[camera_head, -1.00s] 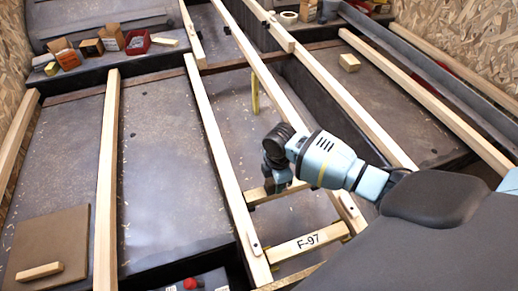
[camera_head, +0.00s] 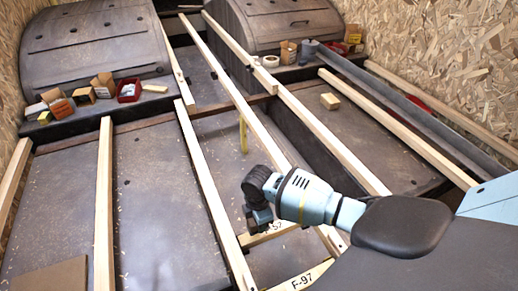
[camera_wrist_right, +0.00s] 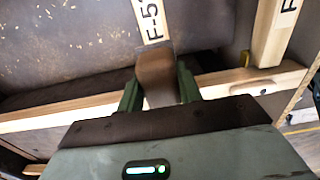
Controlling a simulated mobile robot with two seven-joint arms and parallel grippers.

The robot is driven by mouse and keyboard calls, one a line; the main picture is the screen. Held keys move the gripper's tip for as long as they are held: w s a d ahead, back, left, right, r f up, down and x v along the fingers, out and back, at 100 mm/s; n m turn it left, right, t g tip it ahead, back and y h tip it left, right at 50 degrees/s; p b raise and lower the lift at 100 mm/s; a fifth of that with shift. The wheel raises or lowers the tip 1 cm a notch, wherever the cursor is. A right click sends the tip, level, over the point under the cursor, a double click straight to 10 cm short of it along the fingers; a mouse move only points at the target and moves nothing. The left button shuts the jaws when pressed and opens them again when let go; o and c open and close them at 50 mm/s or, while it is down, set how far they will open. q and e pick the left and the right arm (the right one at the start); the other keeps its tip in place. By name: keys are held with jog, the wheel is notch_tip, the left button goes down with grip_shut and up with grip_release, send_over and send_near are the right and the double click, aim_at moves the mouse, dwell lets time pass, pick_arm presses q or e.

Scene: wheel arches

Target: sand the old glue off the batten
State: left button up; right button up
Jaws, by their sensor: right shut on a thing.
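My right gripper (camera_head: 258,222) reaches in from the right, low over the short cross battens in the head view. In the right wrist view its green fingers (camera_wrist_right: 158,82) are shut on a brown block (camera_wrist_right: 157,72), probably the sanding block. The block lies over or against a pale batten marked "F-5…" (camera_wrist_right: 151,22) and hides part of it; I cannot tell if they touch. This batten also shows beside the gripper in the head view (camera_head: 272,234). Another batten, marked F-97 (camera_head: 303,281), lies nearer. No old glue is clearly visible. My left gripper is out of view.
Long pale battens (camera_head: 212,195) run lengthwise over the dark floor. Wheel arches (camera_head: 95,42) stand at the back. Small boxes (camera_head: 104,85) and a red tray (camera_head: 128,90) sit on the left ledge. A wooden block (camera_head: 329,101) lies at right. A brown board (camera_head: 50,277) lies front left.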

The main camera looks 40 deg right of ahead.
notch_tip(320, 180, up, 3)
jog(key=shift+f+p, duration=0.15)
jog(key=shift+p, duration=1.1)
jog(key=shift+r+p, duration=0.25)
jog(key=shift+p, duration=0.05)
jog(key=shift+w+r, duration=0.1)
